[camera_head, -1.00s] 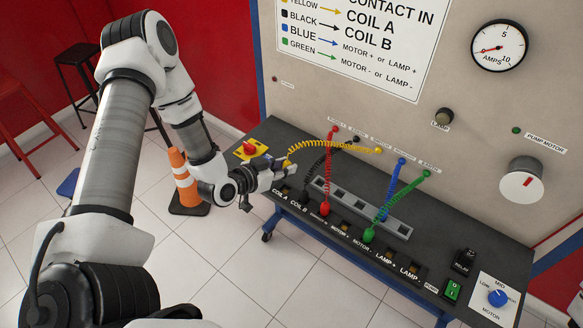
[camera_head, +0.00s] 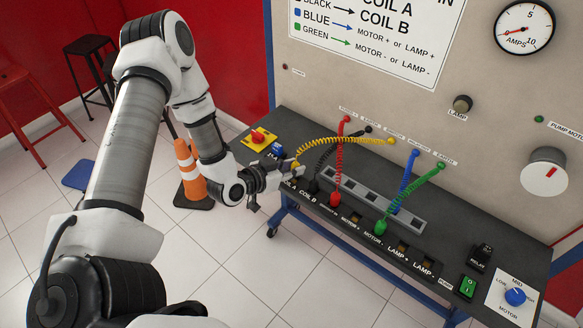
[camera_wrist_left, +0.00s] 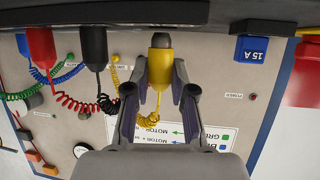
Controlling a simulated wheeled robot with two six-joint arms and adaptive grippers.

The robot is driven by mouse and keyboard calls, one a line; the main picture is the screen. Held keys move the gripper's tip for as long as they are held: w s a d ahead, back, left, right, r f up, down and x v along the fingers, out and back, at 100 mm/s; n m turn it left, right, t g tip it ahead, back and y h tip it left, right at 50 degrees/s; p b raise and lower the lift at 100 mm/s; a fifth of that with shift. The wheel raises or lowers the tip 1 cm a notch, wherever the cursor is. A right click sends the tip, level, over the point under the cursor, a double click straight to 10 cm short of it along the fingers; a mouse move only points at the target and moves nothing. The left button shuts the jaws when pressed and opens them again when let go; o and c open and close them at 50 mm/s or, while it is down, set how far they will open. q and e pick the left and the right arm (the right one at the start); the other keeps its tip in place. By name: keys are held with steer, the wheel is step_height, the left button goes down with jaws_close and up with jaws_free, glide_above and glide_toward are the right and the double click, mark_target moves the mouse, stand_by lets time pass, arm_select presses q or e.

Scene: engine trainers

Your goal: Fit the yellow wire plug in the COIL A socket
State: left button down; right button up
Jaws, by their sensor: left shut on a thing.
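The yellow wire plug (camera_head: 294,168) is between the fingers of my left gripper (camera_head: 286,174), with its coiled yellow wire running to the back panel. In the left wrist view my gripper (camera_wrist_left: 161,80) is shut on the yellow plug (camera_wrist_left: 160,68), whose grey end points at the dark board edge. The plug is over the COIL A end of the socket row, near the COIL A label (camera_head: 290,184). The COIL A socket is hidden by the gripper and plug, so I cannot tell whether the plug's end is in it. My right gripper is not in view.
The black plug (camera_head: 313,187) stands at COIL B, close beside my gripper, with the red plug (camera_head: 335,199) and green plug (camera_head: 380,227) further right. A blue 15 A block (camera_head: 278,149) and a red button on a yellow base (camera_head: 258,137) are behind the gripper.

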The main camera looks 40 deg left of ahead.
arm_select(q)
steer(key=shift+s, duration=0.1)
steer(key=shift+f+b, duration=0.7)
steer(key=shift+f, duration=0.1)
stand_by(0.5)
steer(key=c, duration=1.2)
jaws_free()
steer(key=shift+r, duration=0.1)
steer(key=shift+s+r+p, duration=0.2)
steer(key=shift+r+p, duration=0.05)
steer(key=shift+p, duration=0.2)
steer(key=p+v, duration=0.3)
steer(key=v, duration=0.1)
steer(key=shift+r, duration=0.2)
